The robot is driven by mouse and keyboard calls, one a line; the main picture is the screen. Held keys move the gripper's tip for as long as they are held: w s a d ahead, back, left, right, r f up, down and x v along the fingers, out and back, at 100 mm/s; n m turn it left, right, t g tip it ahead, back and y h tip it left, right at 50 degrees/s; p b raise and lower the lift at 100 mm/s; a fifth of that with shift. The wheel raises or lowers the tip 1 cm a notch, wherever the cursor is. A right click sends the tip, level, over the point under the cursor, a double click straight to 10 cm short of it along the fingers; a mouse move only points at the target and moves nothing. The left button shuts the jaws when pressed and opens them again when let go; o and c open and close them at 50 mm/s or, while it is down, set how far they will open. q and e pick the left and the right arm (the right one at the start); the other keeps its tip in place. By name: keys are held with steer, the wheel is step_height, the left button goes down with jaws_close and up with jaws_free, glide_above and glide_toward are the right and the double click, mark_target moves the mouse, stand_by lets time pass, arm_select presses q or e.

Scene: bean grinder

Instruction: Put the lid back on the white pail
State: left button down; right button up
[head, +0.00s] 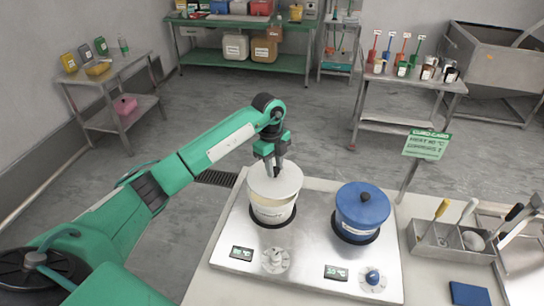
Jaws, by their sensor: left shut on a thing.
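The white pail (272,214) stands on the left spot of a steel plate unit (310,246). My left gripper (274,168) is above the pail, fingers pointing down, shut on the white lid (288,184). The lid is over the pail's mouth and hides most of it. A cream-coloured strip shows between lid and pail at the front left; I cannot tell whether the lid touches the rim. The lid's knob is mostly hidden by the fingers. My right gripper is not in view.
A blue lidded pot (362,212) stands close on the right of the pail. A sign (426,145) on a post and a steel utensil caddy (450,240) stand further right. A blue cloth (469,294) lies at the front right.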

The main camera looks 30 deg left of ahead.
arm_select(q)
steer(key=n, duration=0.2)
steer(key=w+a+n, duration=0.1)
steer(key=n, duration=0.2)
steer(key=shift+w+a+r+n+t+p, duration=0.2)
steer(key=shift+n+t+p, duration=0.1)
steer(key=shift+t+p, duration=0.1)
steer(key=shift+w+a+n, duration=0.15)
steer(key=shift+n, duration=0.85)
steer(key=shift+w+n, duration=0.1)
steer(key=shift+n, duration=0.2)
step_height(320, 180, down, 5)
steer(key=b, duration=0.3)
steer(key=shift+r, duration=0.2)
steer(key=shift+f+b, duration=0.6)
steer(key=shift+f, duration=0.3)
steer(key=shift+r, duration=0.1)
steer(key=shift+p, duration=0.4)
